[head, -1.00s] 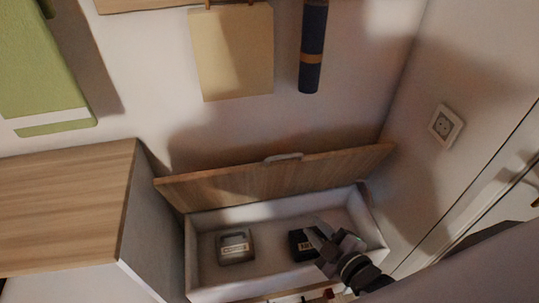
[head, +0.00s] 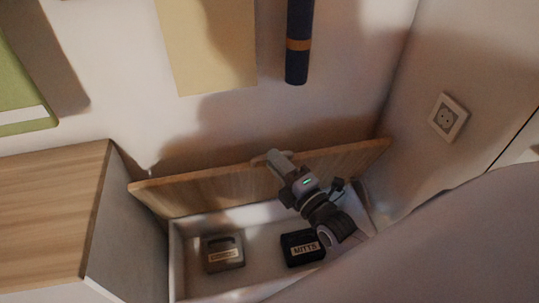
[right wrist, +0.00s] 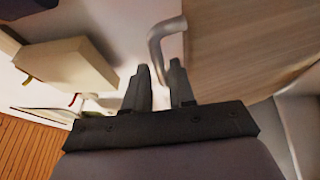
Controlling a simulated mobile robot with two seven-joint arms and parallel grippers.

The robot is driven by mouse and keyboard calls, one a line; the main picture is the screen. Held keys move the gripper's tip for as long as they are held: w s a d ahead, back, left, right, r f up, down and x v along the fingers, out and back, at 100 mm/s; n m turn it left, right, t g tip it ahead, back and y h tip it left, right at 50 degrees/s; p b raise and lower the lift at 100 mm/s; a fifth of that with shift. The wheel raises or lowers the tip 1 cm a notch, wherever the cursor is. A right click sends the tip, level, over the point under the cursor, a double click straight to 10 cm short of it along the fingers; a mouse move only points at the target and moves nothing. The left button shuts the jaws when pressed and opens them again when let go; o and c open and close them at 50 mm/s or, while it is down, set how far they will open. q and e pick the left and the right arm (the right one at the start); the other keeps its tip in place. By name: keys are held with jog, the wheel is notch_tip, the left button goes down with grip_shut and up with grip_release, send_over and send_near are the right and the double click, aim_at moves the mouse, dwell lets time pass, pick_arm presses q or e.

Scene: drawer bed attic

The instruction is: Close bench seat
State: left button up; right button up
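The bench seat lid (head: 215,185) is a wooden panel, raised and leaning back near the wall above the white bench box (head: 178,245). My right gripper (head: 280,165) is at the lid's upper edge, by its handle. In the right wrist view, the grey bar handle (right wrist: 158,42) curves from the wooden lid (right wrist: 245,45) toward the gap between the fingertips. The right gripper (right wrist: 158,72) has its fingers apart; contact with the handle is unclear. My left gripper is not in view.
Inside the box lie a grey case (head: 223,254) and a dark case labelled MITTS (head: 301,249). A wooden-topped cabinet (head: 50,205) stands at left. A dark blue roll (head: 298,40) and a beige sheet (head: 205,45) hang above. A socket (head: 448,117) is on the right wall.

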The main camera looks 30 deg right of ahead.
jog(key=shift+w+a+r, duration=0.1)
jog(key=shift+w, duration=0.6)
jog(key=shift+w+a+r, duration=0.1)
jog(key=shift+w, duration=0.6)
grip_shut()
jog(key=shift+f, duration=0.1)
